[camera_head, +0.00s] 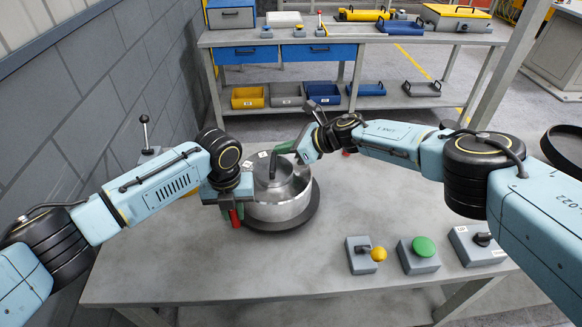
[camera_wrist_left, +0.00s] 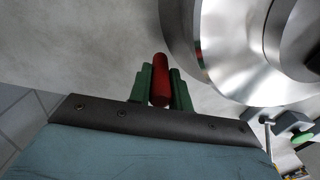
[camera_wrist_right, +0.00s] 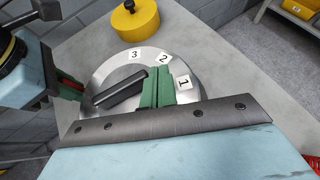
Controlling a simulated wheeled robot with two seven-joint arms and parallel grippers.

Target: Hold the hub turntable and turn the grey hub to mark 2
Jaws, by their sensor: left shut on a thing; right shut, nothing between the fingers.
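The round steel hub turntable (camera_head: 285,207) stands on a dark round base (camera_head: 262,226) on the grey table. My left gripper (camera_wrist_left: 161,85) is shut on an upright red handle (camera_wrist_left: 160,75) at the turntable's left side. The grey hub's top shows in the right wrist view (camera_wrist_right: 108,76), with label 3 (camera_wrist_right: 135,55), label 2 (camera_wrist_right: 163,60) and label 1 (camera_wrist_right: 184,82) along its rim. A dark bar (camera_wrist_right: 118,90) lies across the top, its far end towards label 2; exact alignment is unclear. My right gripper (camera_wrist_right: 158,90) is shut and empty, beside the bar, on label 1's side. Contact is unclear.
A yellow round container (camera_wrist_right: 135,20) stands beyond the hub. The front left of the table is clear.

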